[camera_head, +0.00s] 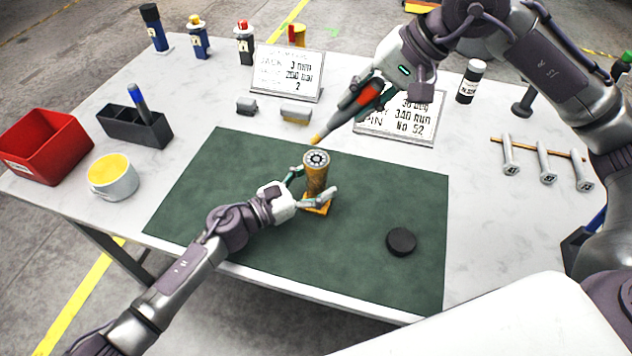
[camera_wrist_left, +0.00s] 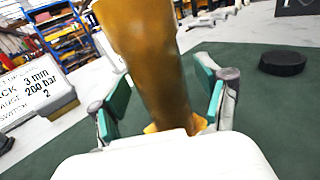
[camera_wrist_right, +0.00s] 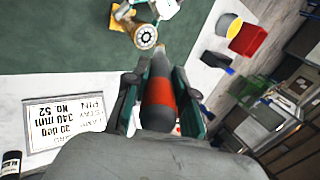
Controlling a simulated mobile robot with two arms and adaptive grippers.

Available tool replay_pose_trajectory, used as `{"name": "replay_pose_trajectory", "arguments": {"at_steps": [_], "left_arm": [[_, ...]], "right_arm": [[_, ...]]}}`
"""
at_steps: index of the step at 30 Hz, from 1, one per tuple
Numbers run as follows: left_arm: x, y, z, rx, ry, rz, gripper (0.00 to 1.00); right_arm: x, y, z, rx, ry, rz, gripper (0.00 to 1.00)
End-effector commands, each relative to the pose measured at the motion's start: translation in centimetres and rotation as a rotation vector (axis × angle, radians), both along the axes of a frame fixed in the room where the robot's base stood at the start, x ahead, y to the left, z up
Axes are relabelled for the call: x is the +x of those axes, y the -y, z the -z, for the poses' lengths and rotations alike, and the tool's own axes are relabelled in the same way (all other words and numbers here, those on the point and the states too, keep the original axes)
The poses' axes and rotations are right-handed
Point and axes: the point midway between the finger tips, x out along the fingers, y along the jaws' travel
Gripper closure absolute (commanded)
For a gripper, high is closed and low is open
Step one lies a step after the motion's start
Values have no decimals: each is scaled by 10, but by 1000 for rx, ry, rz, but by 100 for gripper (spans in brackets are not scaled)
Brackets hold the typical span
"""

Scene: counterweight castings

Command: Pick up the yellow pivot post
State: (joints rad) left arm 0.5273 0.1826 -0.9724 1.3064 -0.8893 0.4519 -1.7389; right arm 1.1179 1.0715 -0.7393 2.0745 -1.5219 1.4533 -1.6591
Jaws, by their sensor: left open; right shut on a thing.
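The yellow pivot post (camera_head: 317,178) stands upright on its square yellow base on the green mat (camera_head: 230,165), with a round metal face on top. My left gripper (camera_head: 312,188) is open, with its fingers on either side of the post's lower part. My right gripper (camera_head: 362,98) is shut on a dark tool with a red band and a tan tip (camera_head: 325,132), held above the mat's back edge. The tool (camera_wrist_right: 158,95) also shows in the right wrist view.
A black puck (camera_head: 401,242) lies on the mat to the right. Two printed signs (camera_head: 287,75) (camera_head: 405,118) stand behind the mat. A red bin (camera_head: 45,145), a yellow-lined cup (camera_head: 113,177) and a dark pen holder (camera_head: 135,128) are at left. Metal pins (camera_head: 545,165) lie at right.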

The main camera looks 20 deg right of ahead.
Motion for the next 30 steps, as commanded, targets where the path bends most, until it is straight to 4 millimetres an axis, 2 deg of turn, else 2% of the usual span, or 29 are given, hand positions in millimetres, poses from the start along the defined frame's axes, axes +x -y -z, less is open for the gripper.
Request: {"name": "replay_pose_trajectory", "arguments": {"at_steps": [1,2,14,25,30], "left_arm": [[0,0,0,0,0,0,28],[0,0,0,0,0,0,32],[0,0,0,0,0,0,99],[0,0,-3,-3,2,1,100],[0,0,-15,-3,3,1,100]], "right_arm": [[0,0,0,0,0,0,100],[0,0,0,0,0,0,100],[0,0,0,0,0,0,100],[0,0,-1,1,1,0,100],[0,0,-10,1,1,0,100]]}}
